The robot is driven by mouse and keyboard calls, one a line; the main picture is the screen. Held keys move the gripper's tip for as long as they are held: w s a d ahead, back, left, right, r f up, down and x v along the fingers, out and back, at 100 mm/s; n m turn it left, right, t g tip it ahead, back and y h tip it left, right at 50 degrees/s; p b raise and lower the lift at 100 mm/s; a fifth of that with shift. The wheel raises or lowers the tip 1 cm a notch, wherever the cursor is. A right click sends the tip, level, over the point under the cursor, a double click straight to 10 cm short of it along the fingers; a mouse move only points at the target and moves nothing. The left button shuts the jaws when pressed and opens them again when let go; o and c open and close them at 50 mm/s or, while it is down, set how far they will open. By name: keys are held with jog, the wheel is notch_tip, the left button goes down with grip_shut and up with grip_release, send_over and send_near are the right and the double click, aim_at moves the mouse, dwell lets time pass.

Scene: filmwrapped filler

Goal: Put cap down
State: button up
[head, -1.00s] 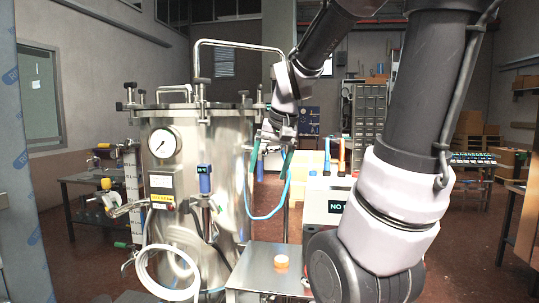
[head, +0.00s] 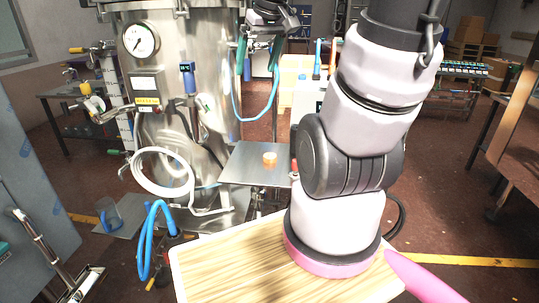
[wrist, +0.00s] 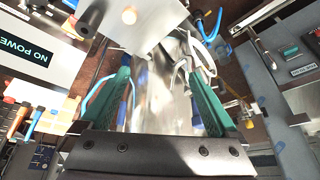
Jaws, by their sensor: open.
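A small orange cap (head: 269,159) rests on a flat metal shelf (head: 245,172) in front of the steel tank (head: 185,90). In the wrist view my gripper (wrist: 160,85) also shows wide open, with the tank's blurred surface beyond the fingers. The cap is clear of both fingers.
A pressure gauge (head: 141,40) and a coiled white hose (head: 160,180) are on the tank. A light blue tube (head: 262,110) hangs beneath my gripper. A white box with a "NO POWER" display (wrist: 35,55) stands beside the shelf. Red floor lies open at right.

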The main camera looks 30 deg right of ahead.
jog(key=w+d+f+n+g, duration=0.3)
jog(key=w+d+f+n, duration=0.35)
jog(key=f, duration=0.45)
jog(key=n+y, duration=0.4)
jog(key=n, duration=0.2)
send_near(270, 156)
jog(key=x, duration=0.8)
jog(key=shift+w+f, duration=0.15)
jog(key=shift+f, duration=0.05)
jog(key=shift+r, duration=0.1)
grip_shut()
